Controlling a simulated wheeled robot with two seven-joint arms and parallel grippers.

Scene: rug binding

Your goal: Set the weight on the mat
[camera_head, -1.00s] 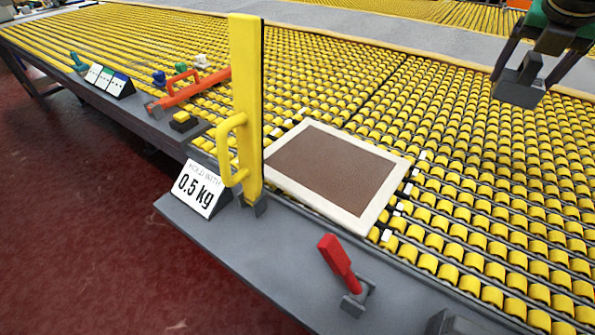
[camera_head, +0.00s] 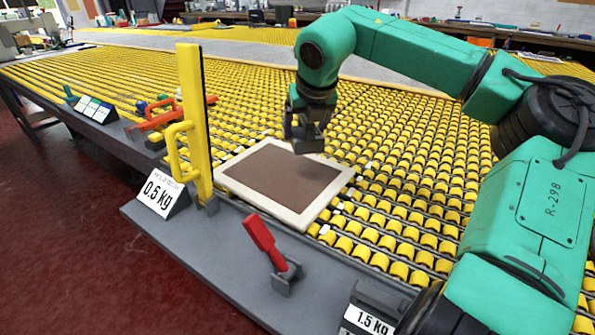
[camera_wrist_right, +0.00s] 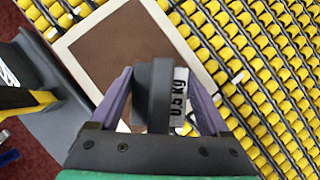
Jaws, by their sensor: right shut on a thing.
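The mat (camera_head: 262,172) is a brown rectangle with a cream border. It lies flat on the yellow rollers and also shows in the wrist view (camera_wrist_right: 105,45). My right gripper (camera_head: 305,122) is shut on a dark grey weight (camera_head: 309,146), held above the mat's far right part. In the right wrist view, the gripper's fingers (camera_wrist_right: 158,78) close on both sides of the weight (camera_wrist_right: 150,92), whose white label reads 0.5 kg. The gap between weight and mat is hard to judge. My left gripper is not in view.
A yellow post with a handle (camera_head: 192,125) stands at the mat's left. Beside it is a 0.5 kg sign (camera_head: 159,192). A red lever (camera_head: 262,243) stands on the grey ledge in front. A 1.5 kg sign (camera_head: 368,321) is at the bottom. Bare rollers spread right of the mat.

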